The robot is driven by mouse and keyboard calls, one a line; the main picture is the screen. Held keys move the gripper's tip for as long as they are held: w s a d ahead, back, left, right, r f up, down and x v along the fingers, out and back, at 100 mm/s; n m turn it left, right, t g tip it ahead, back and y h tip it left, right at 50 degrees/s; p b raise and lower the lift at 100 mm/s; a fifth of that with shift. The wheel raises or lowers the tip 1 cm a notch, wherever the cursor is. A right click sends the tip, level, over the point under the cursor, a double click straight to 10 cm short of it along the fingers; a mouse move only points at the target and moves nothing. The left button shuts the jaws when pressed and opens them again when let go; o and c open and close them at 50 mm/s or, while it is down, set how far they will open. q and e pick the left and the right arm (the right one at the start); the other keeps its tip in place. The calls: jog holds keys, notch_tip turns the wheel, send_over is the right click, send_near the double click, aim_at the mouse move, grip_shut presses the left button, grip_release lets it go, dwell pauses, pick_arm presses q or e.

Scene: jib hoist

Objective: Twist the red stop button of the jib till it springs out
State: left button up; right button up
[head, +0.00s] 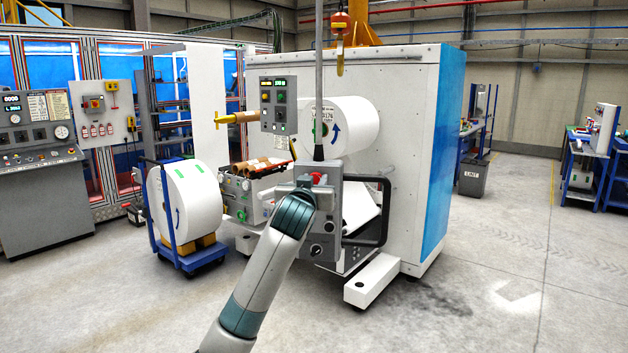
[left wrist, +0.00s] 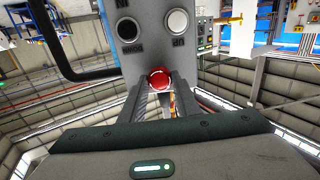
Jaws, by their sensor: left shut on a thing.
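The red stop button (head: 318,177) sits on the jib's grey control box (head: 327,225), which hangs from a vertical pole and has a dark loop handle at its right. In the left wrist view the red button (left wrist: 159,77) shows between the tips of my two fingers. My left gripper (left wrist: 160,88) is shut on it. In the head view my own wrist (head: 296,212) covers part of the box and most of the fingers. A black button (left wrist: 128,29) and a white button (left wrist: 177,21) sit on the box face. My right gripper is not in view.
A big white machine (head: 410,160) with a white roll (head: 345,125) stands behind the box. A blue trolley (head: 180,255) carries another white roll at left. A hook (head: 340,60) hangs above. The floor at right is open.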

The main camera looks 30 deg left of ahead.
pick_arm(q)
jog(key=m, duration=0.1)
jog(key=m+p, duration=0.1)
jog(key=m, duration=0.1)
jog(key=m+p, duration=0.1)
jog(key=shift+s+r+m, duration=0.1)
jog(key=shift+r+m, duration=0.2)
jog(key=shift+m, duration=0.1)
jog(key=o, duration=1)
jog(key=shift+f, duration=0.1)
jog(key=shift+o, duration=0.2)
jog(key=shift+w+f, duration=0.15)
jog(key=shift+w, duration=0.15)
jog(key=shift+s, duration=0.1)
jog(key=shift+v, duration=0.8)
jog(key=b+v, duration=0.5)
jog(key=v, duration=1)
jog(key=shift+s, duration=0.35)
